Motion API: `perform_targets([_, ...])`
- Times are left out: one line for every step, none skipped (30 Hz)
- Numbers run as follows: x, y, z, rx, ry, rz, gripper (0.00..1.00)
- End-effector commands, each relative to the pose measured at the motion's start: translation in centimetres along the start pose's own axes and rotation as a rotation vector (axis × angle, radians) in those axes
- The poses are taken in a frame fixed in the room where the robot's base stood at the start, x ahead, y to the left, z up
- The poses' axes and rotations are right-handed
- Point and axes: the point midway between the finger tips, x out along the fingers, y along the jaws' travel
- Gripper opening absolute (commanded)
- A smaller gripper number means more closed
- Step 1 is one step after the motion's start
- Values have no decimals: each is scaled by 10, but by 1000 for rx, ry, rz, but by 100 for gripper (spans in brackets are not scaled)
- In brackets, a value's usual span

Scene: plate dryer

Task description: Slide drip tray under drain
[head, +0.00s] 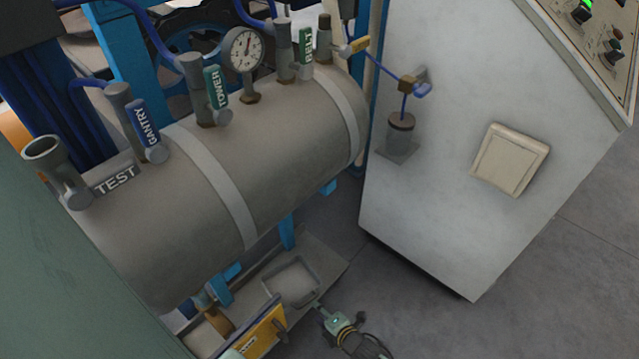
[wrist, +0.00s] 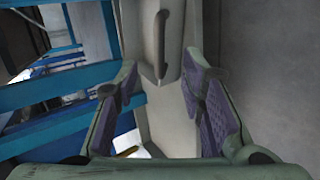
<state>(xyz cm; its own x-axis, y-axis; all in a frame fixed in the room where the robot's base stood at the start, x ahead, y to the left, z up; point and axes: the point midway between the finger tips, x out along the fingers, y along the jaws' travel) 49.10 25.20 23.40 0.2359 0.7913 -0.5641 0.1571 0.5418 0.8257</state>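The drip tray (head: 316,287) is a shallow, light grey square tray with a raised rim. It lies on a grey ledge below the tank, right of a brass drain fitting (head: 217,320) with a yellow handle plate (head: 263,331). My gripper (head: 319,306) is at the tray's near right corner. In the wrist view my gripper (wrist: 162,88) has its purple-padded fingers spread apart.
The large grey tank (head: 270,150) with several labelled valves and a gauge hangs above the ledge (head: 325,250). A blue frame post (head: 288,232) stands behind the tray. A white cabinet (head: 440,215) is at the right. The floor (head: 430,320) beside my gripper is clear.

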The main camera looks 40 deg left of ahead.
Motion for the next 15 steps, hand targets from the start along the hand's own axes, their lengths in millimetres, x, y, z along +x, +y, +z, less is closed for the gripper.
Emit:
perform_targets([10, -3, -1, 1, 1, 1, 37])
perform_targets([14, -3, -1, 0, 1, 1, 37])
perform_targets([20, -4, -2, 0, 2, 1, 37])
perform_targets([24, -4, -2, 1, 2, 1, 37])
perform_targets([29, -4, -2, 1, 2, 2, 37])
perform_targets([35, -4, -2, 2, 2, 2, 37])
perform_targets([39, -4, -2, 3, 2, 1, 37])
perform_targets([43, -4, -2, 3, 2, 0, 37])
perform_targets([48, -4, -2, 2, 2, 1, 37])
perform_targets([52, -4, -2, 2, 2, 1, 37])
perform_targets([56, -4, -2, 2, 1, 1, 37])
perform_targets([60, -4, -2, 3, 1, 0, 37])
perform_targets([63, -3, -2, 3, 1, 0, 37])
perform_targets([65, -3, -1, 3, 1, 0, 37])
perform_targets([68, -2, -1, 3, 0, 0, 37])
